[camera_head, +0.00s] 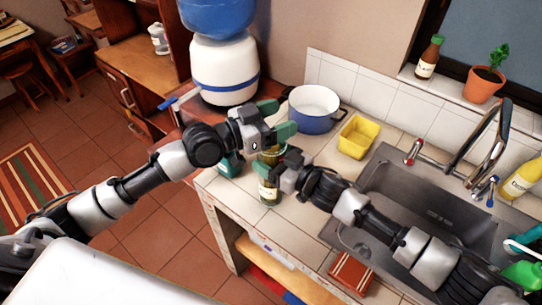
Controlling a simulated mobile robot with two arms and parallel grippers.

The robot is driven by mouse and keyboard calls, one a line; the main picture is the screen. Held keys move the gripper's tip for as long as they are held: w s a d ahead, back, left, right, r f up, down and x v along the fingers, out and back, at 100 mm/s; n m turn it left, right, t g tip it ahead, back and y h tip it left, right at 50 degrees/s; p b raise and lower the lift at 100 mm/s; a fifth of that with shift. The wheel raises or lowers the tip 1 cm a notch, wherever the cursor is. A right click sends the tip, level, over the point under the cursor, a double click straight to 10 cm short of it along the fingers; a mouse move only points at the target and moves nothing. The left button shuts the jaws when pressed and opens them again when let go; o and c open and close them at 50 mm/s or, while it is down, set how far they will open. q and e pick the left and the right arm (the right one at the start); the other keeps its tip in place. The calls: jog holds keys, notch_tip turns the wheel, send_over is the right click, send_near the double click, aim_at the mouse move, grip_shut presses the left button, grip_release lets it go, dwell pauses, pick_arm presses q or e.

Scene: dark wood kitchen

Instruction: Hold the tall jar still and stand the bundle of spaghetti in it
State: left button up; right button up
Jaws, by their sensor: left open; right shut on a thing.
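A greenish glass jar with a pale label (268,191) stands upright near the counter's left edge. My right gripper (272,158) comes in from the right and is shut on the upper part of this jar, hiding some of it. My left gripper (278,119) is above and just behind the jar, with its green fingers apart and nothing seen between them. I cannot make out the bundle of spaghetti; the jar's mouth is largely hidden by the grippers.
A teal item (231,165) stands left of the jar. Behind are a blue-and-white pot (313,116) and a yellow tub (358,138). The steel sink (435,205) with its tap (484,135) lies right, under my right arm. Counter in front of the jar is clear.

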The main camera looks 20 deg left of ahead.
pick_arm(q)
jog(key=shift+a, duration=0.1)
jog(key=v, duration=1.2)
pick_arm(e)
jog(key=o, duration=1)
jog(key=shift+o, duration=0.2)
jog(key=v, duration=1.2)
